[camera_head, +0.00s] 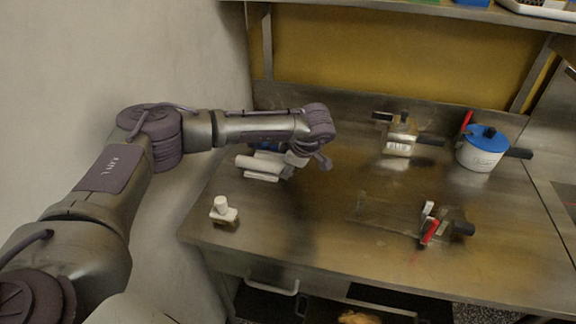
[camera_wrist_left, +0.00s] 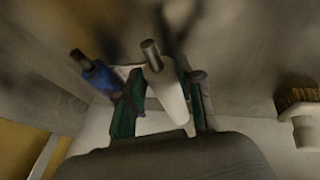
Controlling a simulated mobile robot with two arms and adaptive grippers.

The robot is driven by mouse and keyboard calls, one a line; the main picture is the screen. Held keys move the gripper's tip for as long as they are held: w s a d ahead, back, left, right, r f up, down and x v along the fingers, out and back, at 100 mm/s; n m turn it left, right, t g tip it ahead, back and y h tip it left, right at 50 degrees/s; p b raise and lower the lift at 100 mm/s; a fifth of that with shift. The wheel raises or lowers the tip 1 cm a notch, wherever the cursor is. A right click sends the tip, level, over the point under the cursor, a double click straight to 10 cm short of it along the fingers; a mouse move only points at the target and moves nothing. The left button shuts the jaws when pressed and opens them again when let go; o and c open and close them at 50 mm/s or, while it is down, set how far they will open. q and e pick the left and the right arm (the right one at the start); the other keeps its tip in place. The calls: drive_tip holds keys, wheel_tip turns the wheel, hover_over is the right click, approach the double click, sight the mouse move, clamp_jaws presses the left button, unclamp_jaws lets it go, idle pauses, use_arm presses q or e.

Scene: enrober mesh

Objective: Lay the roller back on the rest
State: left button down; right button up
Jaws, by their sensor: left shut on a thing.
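My left gripper (camera_head: 288,161) is low over the left part of the steel table. In the left wrist view its two green-padded fingers (camera_wrist_left: 163,92) are shut on a white roller (camera_wrist_left: 168,98) with a bare metal shaft end. In the head view white cylindrical shapes (camera_head: 258,166) show beside the gripper, partly hidden by my wrist. A blue-handled part (camera_wrist_left: 98,76) with a dark tip lies just left of the fingers; blue also shows by the gripper in the head view (camera_head: 262,146). I cannot tell for sure which piece is the rest, or whether the roller touches it.
A small brush with a white top (camera_head: 222,207) stands near the table's left front edge. A labelled container (camera_head: 398,146) and a blue-lidded pot (camera_head: 482,150) stand at the back right. A red-and-black tool (camera_head: 431,231) lies front right. The middle of the table is mostly clear.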

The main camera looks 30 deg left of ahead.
use_arm(q)
drive_tip(key=shift+f, duration=0.25)
drive_tip(key=c, duration=0.7)
unclamp_jaws()
drive_tip(key=shift+o, duration=0.2)
wheel_tip(320, 180, up, 7)
drive_tip(key=p, duration=0.3)
drive_tip(key=shift+p, duration=0.35)
